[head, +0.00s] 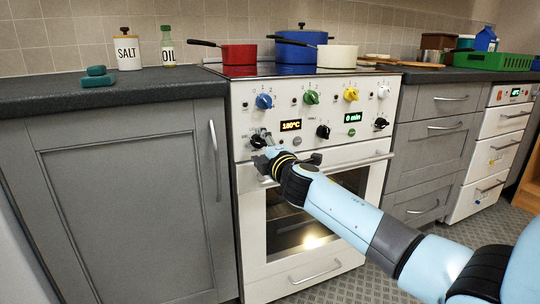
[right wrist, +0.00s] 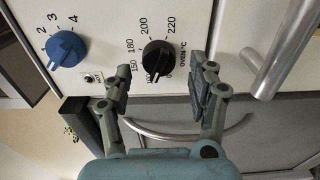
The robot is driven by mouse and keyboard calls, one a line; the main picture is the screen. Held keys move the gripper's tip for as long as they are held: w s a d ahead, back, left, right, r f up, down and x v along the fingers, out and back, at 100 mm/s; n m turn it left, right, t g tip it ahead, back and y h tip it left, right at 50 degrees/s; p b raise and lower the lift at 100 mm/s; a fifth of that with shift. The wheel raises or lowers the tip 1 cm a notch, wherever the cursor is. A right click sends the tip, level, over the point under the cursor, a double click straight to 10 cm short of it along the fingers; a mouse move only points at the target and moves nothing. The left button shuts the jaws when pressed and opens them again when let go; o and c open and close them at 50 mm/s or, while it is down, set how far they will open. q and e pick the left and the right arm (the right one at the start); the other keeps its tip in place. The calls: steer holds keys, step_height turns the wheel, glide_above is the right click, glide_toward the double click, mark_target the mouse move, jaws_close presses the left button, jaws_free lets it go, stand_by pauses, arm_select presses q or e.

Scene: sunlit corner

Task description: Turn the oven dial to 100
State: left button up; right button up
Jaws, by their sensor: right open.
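The oven dial (right wrist: 158,57) is a round black knob on the white panel, with 150, 180, 200 and 220 printed around it and "OVEN °C" beside it. In the head view the oven dial (head: 257,142) is at the panel's lower left, partly behind my gripper. The orange display (head: 290,125) reads 180°C. My right gripper (right wrist: 161,68) is open, with one finger on each side of the dial in the wrist view; I cannot tell whether they touch it. In the head view my right gripper (head: 266,142) is right at the panel. My left gripper is out of view.
The oven door handle (head: 345,166) runs just below the panel. A red pot (head: 238,56), blue pot (head: 296,50) and white pot (head: 337,56) stand on the hob.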

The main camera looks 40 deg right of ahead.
steer(key=v, duration=1)
steer(key=shift+s+a, duration=0.1)
steer(key=shift+s, duration=0.05)
